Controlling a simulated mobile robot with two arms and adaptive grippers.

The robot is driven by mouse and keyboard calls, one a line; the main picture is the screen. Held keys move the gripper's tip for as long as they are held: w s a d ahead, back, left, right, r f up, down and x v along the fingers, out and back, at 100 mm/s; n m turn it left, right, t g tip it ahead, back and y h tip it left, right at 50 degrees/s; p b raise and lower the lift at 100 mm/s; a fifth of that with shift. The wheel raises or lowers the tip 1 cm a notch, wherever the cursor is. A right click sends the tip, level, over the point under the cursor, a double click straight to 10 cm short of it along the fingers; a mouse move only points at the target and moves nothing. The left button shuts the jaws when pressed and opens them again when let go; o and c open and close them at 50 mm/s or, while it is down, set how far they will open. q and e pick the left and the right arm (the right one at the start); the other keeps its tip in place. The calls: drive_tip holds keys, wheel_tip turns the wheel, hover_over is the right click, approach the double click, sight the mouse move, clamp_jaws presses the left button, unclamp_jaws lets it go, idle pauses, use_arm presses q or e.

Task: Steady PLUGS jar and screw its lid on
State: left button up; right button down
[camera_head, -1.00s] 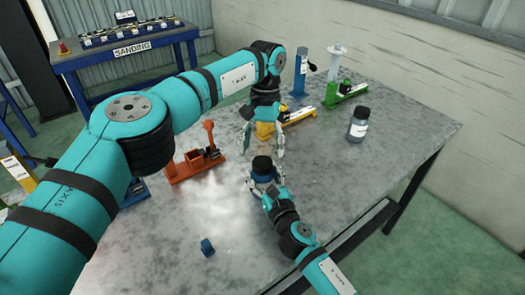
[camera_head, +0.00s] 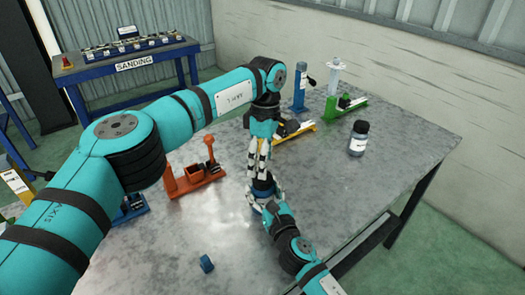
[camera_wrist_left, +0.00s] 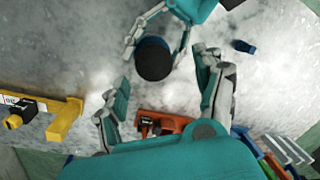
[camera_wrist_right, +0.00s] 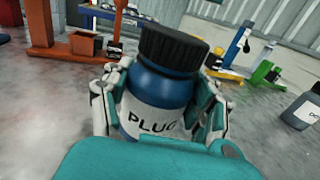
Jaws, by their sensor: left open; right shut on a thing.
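The PLUGS jar (camera_wrist_right: 155,100) is blue with a white label. A black ribbed lid (camera_wrist_right: 172,48) sits on its top; I cannot tell how tight it is. My right gripper (camera_wrist_right: 155,105) is shut around the jar's body, which stands upright or slightly tilted in that view. In the head view the jar (camera_head: 263,188) is mostly covered by the grippers. My left gripper (camera_head: 259,176) is open and points down just above it. In the left wrist view the black lid (camera_wrist_left: 153,58) shows between and beyond the left gripper's (camera_wrist_left: 163,70) parted fingers.
A second, dark jar (camera_head: 358,138) with a white label stands to the right. An orange fixture (camera_head: 193,177), a yellow one (camera_head: 295,132) and a green one (camera_head: 345,107) stand around. A small blue part (camera_head: 207,263) lies near the front. The grey tabletop (camera_head: 340,185) is clear at right.

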use_arm(q)
drive_tip(key=n, duration=0.4)
drive_tip(key=shift+r+n, duration=0.1)
drive_tip(key=shift+n, duration=0.3)
drive_tip(key=n, duration=0.4)
drive_tip(key=shift+r+n, duration=0.15)
drive_tip(key=shift+n, duration=0.15)
drive_tip(key=n, duration=0.7)
drive_tip(key=shift+r+t, duration=0.25)
drive_tip(key=shift+t, duration=0.05)
drive_tip(key=n, duration=0.4)
drive_tip(key=shift+r+n, duration=0.15)
drive_tip(key=shift+n, duration=0.15)
drive_tip(key=n, duration=0.4)
drive_tip(key=shift+r, duration=0.2)
drive_tip(key=n, duration=0.4)
drive_tip(key=shift+w+r+n+t, duration=0.1)
drive_tip(key=shift+r+n+t, duration=0.1)
drive_tip(key=shift+n+t, duration=0.1)
drive_tip(key=n, duration=0.3)
drive_tip(key=shift+r+n, duration=0.2)
drive_tip(key=shift+n, duration=0.2)
